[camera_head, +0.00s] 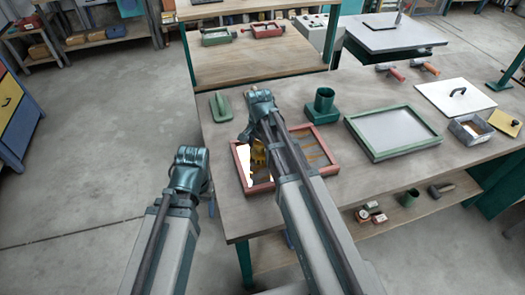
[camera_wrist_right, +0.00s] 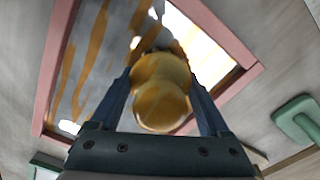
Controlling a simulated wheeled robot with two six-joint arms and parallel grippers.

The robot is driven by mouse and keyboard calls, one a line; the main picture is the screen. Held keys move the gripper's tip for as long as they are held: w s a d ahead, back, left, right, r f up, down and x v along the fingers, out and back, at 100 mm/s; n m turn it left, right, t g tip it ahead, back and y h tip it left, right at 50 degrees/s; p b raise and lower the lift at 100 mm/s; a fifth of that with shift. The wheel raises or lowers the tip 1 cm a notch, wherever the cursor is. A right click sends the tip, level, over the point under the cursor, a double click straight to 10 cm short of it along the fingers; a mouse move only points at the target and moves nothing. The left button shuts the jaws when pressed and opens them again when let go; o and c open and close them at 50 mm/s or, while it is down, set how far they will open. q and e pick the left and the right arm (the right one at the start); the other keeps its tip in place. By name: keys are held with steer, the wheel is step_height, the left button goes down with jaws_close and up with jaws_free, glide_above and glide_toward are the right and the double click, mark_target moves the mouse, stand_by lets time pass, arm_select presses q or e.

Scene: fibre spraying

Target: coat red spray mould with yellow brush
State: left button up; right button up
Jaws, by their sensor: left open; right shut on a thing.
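The red spray mould is a shallow tray with a red frame (camera_head: 262,188) on the workbench; the frame also shows in the right wrist view (camera_wrist_right: 55,75). Its grey bed bears yellow-orange stripes and a bright white area. My right gripper (camera_head: 257,140) is over the mould, shut on the yellow brush (camera_head: 259,155). The right wrist view shows the brush (camera_wrist_right: 160,95) from its handle end, between both fingers. The handle hides most of the bristles, so I cannot tell whether they touch the bed. My left gripper (camera_head: 188,160) is open and empty, left of the bench.
A green float-like tool (camera_head: 221,107) lies behind the mould. A green cup on a base (camera_head: 323,105) stands behind right. A green-framed tray (camera_head: 375,156) lies to the right, with a metal box (camera_head: 469,129) beyond it. Bare bench lies in front of that tray.

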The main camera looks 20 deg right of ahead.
steer(key=shift+r, duration=0.1)
step_height(320, 180, up, 6)
steer(key=p, duration=0.6)
step_height(320, 180, up, 3)
steer(key=p, duration=0.3)
stand_by(0.5)
steer(key=shift+d, duration=0.1)
stand_by(0.4)
